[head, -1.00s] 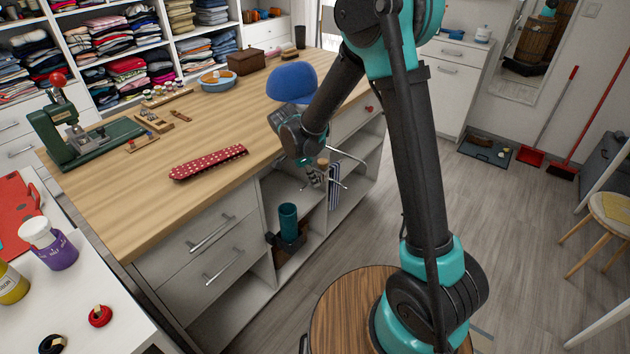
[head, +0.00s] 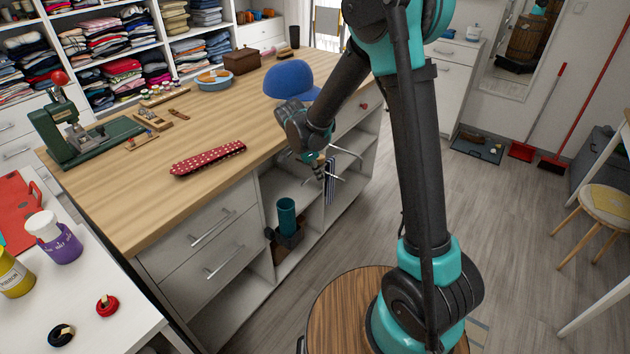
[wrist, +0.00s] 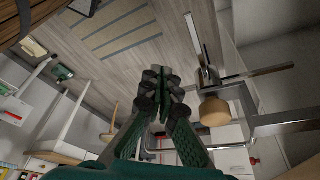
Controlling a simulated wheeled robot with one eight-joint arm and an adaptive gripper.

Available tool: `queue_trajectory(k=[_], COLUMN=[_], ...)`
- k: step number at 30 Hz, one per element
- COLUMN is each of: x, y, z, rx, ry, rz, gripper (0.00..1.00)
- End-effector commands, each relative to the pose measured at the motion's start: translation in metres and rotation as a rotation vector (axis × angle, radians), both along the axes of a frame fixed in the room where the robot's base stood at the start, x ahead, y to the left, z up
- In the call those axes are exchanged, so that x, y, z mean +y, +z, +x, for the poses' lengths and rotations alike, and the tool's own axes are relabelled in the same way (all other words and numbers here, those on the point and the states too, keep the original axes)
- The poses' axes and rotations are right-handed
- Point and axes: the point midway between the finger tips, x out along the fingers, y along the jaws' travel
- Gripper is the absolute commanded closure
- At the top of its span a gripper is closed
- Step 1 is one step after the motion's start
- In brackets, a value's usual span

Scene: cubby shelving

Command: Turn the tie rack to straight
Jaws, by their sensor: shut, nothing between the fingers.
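The tie rack has metal arms that spread outward at the cubby opening under the counter (head: 350,153). In the wrist view its bars (wrist: 283,123) and a round wooden knob (wrist: 213,111) are right of my gripper. One bar points up the picture and others run to the right. My gripper (wrist: 160,90) is shut and empty, with a visible gap to the knob. In the head view my gripper (head: 318,168) is beside the rack's arms and partly covers its centre.
The wooden counter (head: 130,205) stands above the cubbies. A teal cup (head: 286,215) is in a lower cubby. A red dotted tie (head: 207,158) and a blue rounded object (head: 290,80) lie on top. The floor (head: 500,220) to the right is mostly clear.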

Motion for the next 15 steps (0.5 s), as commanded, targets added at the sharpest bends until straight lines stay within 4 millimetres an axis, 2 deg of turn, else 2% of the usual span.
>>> queue_trajectory(k=[12,15], x=[0.017,0.019], y=[0.061,0.071], z=[0.013,0.015], rx=[0.0,0.0], ry=[0.0,0.0], rz=[0.0,0.0], gripper=[1.0,1.0])
